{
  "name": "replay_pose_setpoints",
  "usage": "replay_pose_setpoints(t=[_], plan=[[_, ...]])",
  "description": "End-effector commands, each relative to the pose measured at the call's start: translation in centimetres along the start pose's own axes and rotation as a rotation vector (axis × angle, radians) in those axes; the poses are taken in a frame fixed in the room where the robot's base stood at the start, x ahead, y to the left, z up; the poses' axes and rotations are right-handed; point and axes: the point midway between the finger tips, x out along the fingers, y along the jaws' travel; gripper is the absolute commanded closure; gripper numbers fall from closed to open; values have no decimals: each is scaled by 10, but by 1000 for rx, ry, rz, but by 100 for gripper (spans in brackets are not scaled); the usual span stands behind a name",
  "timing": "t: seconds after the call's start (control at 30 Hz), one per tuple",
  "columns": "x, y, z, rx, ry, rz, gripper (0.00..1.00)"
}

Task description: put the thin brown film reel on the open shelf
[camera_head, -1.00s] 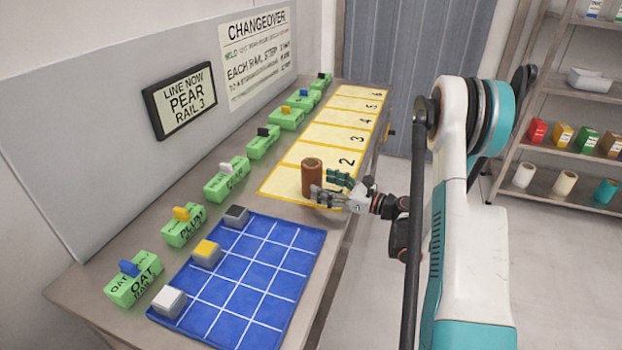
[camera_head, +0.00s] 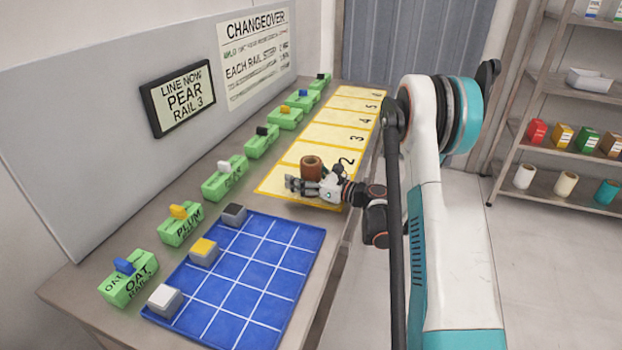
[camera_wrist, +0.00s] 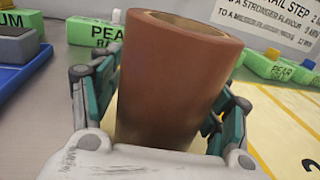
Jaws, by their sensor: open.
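The brown film reel (camera_head: 311,167) is a plain brown cylinder with a hollow top, upright on the yellow numbered mat (camera_head: 283,178) near its front end. My gripper (camera_head: 312,187) is low at the reel, with its fingers open. In the wrist view the reel (camera_wrist: 170,80) fills the space between the two open fingers (camera_wrist: 168,105), one on each side of it. I cannot tell whether either finger touches it. The gripper hides the reel's base in the head view. The open shelf rack (camera_head: 543,86) stands on the right, across the floor from the bench.
A blue gridded mat (camera_head: 262,268) with several small blocks lies at the front of the bench. Green labelled blocks (camera_head: 183,223) line the back edge. The rack holds white, cream and teal cylinders (camera_head: 565,183), coloured boxes (camera_head: 561,136) and a white tray (camera_head: 590,79). The floor between is clear.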

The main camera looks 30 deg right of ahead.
Motion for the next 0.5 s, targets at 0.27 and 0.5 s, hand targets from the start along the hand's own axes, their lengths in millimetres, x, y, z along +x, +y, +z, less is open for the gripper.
replay_pose_setpoints(t=[0.27,0.5], plan=[[0,0,0,0,0,0,80],[0,0,0,0,0,0,82]])
